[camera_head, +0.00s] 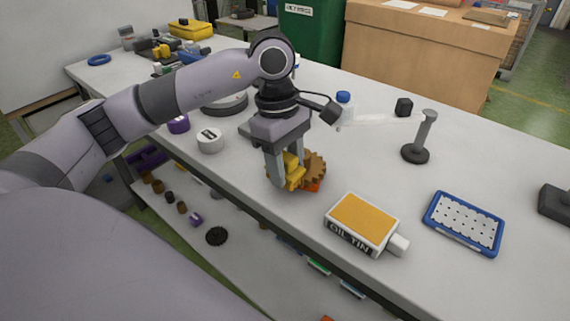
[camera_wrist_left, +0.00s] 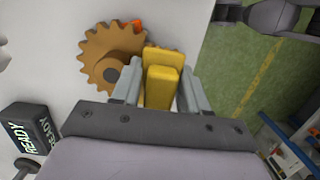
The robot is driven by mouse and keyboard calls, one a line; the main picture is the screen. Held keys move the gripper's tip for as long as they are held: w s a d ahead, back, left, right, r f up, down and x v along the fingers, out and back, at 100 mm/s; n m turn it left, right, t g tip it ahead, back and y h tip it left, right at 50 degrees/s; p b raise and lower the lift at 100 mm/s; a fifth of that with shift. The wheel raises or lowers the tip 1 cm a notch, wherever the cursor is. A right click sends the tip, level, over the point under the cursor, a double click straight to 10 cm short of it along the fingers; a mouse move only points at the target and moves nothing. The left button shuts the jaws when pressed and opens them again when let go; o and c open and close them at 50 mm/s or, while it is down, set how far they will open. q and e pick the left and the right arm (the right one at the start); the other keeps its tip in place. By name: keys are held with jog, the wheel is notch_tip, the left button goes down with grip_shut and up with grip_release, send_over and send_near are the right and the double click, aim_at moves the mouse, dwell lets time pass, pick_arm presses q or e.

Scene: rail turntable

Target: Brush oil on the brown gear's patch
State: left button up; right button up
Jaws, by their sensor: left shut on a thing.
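The brown gear (camera_head: 317,167) is on the bench, beside and partly behind my left gripper (camera_head: 287,176). In the left wrist view the gear (camera_wrist_left: 103,58) is at the upper left, with an orange-red piece (camera_wrist_left: 134,24) at its edge. My left gripper is shut on a yellow block-like piece (camera_head: 294,180), which also shows between the fingers in the left wrist view (camera_wrist_left: 163,85). I cannot tell whether this piece touches the gear, and no bristles show. The oil tin (camera_head: 362,220) lies to the right, orange face up. My right gripper is not in view.
A blue tray (camera_head: 432,220) with a white dotted top lies at the right. A dark stand (camera_head: 416,153) with a pale arm is behind the gear. A white round container (camera_head: 210,141) is to its left. The bench's front edge is close to the gripper.

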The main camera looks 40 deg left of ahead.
aim_at(286, 161)
pick_arm(q)
jog(key=shift+s, duration=0.25)
jog(key=shift+s, duration=0.2)
jog(key=shift+w+b, duration=0.35)
jog(key=shift+w, duration=0.1)
dwell(0.4)
jog(key=shift+s, duration=0.45)
dwell(0.3)
jog(key=shift+r+p, duration=2.1)
jog(key=shift+r, duration=1.45)
jog(key=shift+f, duration=0.1)
